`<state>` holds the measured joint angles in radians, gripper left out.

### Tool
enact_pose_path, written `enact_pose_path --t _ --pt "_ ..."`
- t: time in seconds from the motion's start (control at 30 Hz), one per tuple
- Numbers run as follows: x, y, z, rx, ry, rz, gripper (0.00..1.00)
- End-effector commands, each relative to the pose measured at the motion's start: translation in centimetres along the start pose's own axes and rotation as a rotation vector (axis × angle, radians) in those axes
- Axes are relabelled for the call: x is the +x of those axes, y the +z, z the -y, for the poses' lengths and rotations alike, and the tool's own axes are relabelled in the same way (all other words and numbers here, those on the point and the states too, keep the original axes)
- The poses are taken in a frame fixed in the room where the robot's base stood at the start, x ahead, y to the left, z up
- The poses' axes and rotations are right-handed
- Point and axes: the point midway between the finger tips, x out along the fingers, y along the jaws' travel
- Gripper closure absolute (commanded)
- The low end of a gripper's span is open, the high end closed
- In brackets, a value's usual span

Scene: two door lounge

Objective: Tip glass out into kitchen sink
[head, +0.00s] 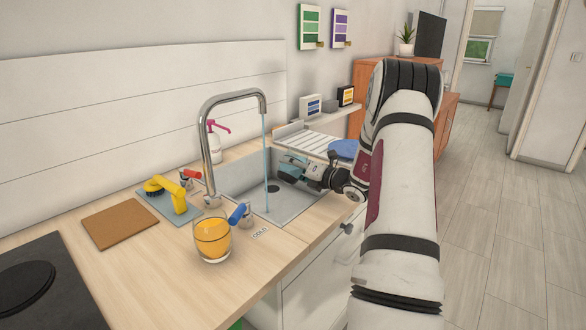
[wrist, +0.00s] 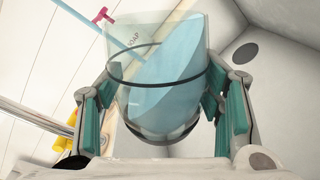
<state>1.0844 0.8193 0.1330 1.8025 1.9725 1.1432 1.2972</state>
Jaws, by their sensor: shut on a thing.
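My gripper (head: 296,170) is shut on a clear glass (wrist: 155,75) and holds it above the right part of the kitchen sink (head: 236,188). In the wrist view the glass sits between the green finger pads and has a dark band around it. Pale blue liquid shows inside it, with a slanted edge, so the glass looks tilted. In the head view the glass is small and partly hidden by my gripper. A second glass (head: 212,240) with orange liquid stands upright on the counter, left of the sink.
The tap (head: 205,150) runs a thin water stream (head: 265,165) into the sink, left of my gripper. A blue tap handle (head: 237,214), yellow brush (head: 178,198), cork board (head: 120,221) and soap bottle (head: 212,142) are nearby. A ribbed drainboard (head: 305,140) lies behind.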

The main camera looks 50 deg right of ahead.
Motion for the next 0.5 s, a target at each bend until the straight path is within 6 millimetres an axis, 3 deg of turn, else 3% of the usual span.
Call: enact_pose_path --t 0.5 --pt "-0.13 0.42 -0.58 0.088 0.0 -0.012 0.72"
